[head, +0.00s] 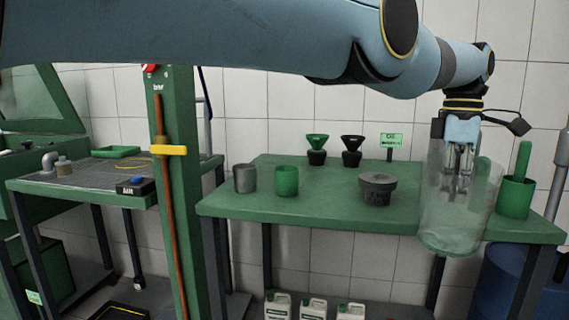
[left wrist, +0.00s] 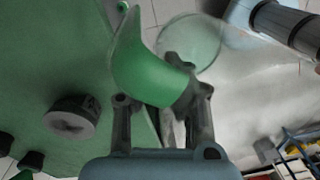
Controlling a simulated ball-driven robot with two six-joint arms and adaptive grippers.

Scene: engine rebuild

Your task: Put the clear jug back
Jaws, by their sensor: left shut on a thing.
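The clear jug (head: 453,226) is a tall see-through vessel at the right in the head view. It overlaps the front edge of the green table (head: 330,208), with its bottom showing below that edge. My left gripper (head: 460,168) comes down from above and is shut on the jug. The gripper's fingers show against the clear wall. In the left wrist view, the jug's round clear end (left wrist: 190,42) lies beyond the fingers. A curved green shape (left wrist: 150,75) shows at the fingers; I cannot tell whether it is seen through the jug. My right gripper is out of view.
The table holds a grey cup (head: 245,179), a green cup (head: 286,181), a dark round part (head: 378,189), green (head: 317,146) and black (head: 352,147) funnels, a sign (head: 391,140) and a green holder with a rod (head: 515,198). A green post (head: 177,220) stands left.

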